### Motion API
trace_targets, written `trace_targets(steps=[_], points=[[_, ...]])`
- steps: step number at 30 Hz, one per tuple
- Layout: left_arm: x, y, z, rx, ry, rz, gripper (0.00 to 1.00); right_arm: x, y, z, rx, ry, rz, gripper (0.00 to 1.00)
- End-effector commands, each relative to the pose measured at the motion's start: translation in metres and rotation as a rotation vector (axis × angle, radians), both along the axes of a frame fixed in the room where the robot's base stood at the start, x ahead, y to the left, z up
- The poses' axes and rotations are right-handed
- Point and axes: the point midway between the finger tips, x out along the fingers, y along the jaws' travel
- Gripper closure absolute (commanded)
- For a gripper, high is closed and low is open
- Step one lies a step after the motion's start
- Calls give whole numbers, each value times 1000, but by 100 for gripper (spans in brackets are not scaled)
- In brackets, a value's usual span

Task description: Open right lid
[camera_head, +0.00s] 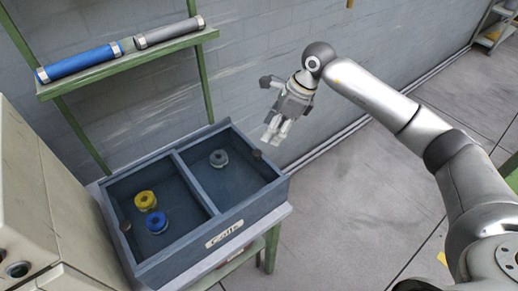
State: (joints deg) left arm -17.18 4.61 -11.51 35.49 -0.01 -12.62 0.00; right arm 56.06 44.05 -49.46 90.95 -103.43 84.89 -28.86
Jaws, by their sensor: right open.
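A blue-grey box (228,221) labelled "Coils" stands on a green-legged table. A divider splits it into two compartments, and both are uncovered from above. The left one holds a yellow coil (145,200) and a blue coil (156,222). A small brown knob shows at the box's right edge (257,154). I cannot make out a separate right lid. My right gripper (272,137) is open and empty, pointing down, above and to the right of the box, apart from it. My left gripper is not in view.
A green shelf (130,62) on the wall holds a blue cylinder (80,63) and a grey cylinder (169,32). A beige machine (45,200) stands close at the left. The grey floor (340,210) right of the table is clear.

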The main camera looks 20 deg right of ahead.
Motion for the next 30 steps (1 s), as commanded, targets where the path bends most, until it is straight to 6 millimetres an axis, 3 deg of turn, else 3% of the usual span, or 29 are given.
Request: trace_targets(steps=[12, 18, 30], points=[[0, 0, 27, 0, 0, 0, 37, 10, 27, -65, 3, 7, 1, 51], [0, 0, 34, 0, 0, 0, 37, 15, 35, -89, 4, 4, 0, 51], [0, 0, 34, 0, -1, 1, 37, 16, 37, -96, 3, 2, 1, 53]])
